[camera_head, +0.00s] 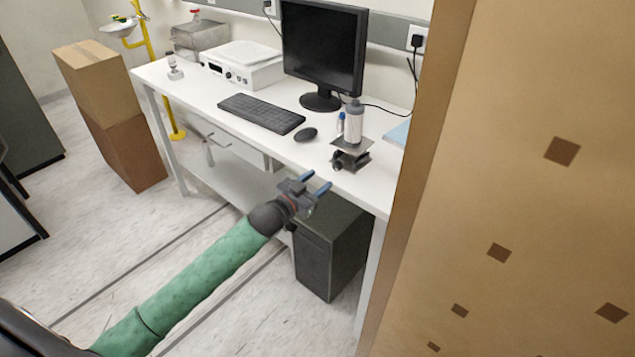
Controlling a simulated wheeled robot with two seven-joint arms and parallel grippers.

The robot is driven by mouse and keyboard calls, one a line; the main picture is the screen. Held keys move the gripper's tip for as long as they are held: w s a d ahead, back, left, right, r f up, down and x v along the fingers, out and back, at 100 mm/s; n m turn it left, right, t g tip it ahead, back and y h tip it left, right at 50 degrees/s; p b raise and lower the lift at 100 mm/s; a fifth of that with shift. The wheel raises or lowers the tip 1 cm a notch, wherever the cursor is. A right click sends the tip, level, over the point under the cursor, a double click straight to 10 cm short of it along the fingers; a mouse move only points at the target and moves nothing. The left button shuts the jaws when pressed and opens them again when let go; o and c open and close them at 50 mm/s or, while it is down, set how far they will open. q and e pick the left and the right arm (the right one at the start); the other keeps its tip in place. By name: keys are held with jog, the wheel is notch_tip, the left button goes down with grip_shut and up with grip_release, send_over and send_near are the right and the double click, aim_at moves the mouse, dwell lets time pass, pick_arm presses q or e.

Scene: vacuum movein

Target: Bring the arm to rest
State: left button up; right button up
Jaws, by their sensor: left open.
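My left arm, in a green sleeve, reaches in from the lower left of the head view toward the middle. Its gripper (318,186) has two blue fingers set apart and nothing between them. It hangs in front of the white desk's front edge, with the dark computer case (327,252) behind and below it. My right gripper is not in view.
Stacked boxes (100,80) stand at left. A large tan panel (530,200) fills the right.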

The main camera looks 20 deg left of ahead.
pick_arm(q)
jog(key=w+a+f+g+y, duration=0.1)
jog(key=a+f+g+y, duration=0.4)
jog(key=f, duration=0.7)
jog(key=s+a+f+n+g+y, duration=0.15)
jog(key=s+f, duration=0.35)
jog(key=f, duration=0.6)
jog(key=s+a+f+g+y, duration=0.1)
jog(key=s+f+g, duration=0.3)
jog(key=f, duration=0.8)
jog(key=s+d+f+n+g, duration=0.1)
jog(key=s+d+f, duration=0.2)
jog(key=s+f, duration=0.45)
jog(key=s+d+f+g, duration=0.1)
jog(key=s+d+f, duration=0.2)
jog(key=s+f, duration=0.4)
jog(key=s+d+f+g, duration=0.1)
jog(key=s+d+f, duration=0.1)
jog(key=s, duration=0.5)
jog(key=s+d+f+g+h, duration=0.1)
jog(key=s+d+f, duration=0.2)
jog(key=s, duration=0.4)
jog(key=s+d+f+n+g+h, duration=0.1)
jog(key=s+d, duration=0.3)
jog(key=s, duration=0.4)
jog(key=shift+d+f, duration=0.25)
jog(key=shift+f, duration=0.55)
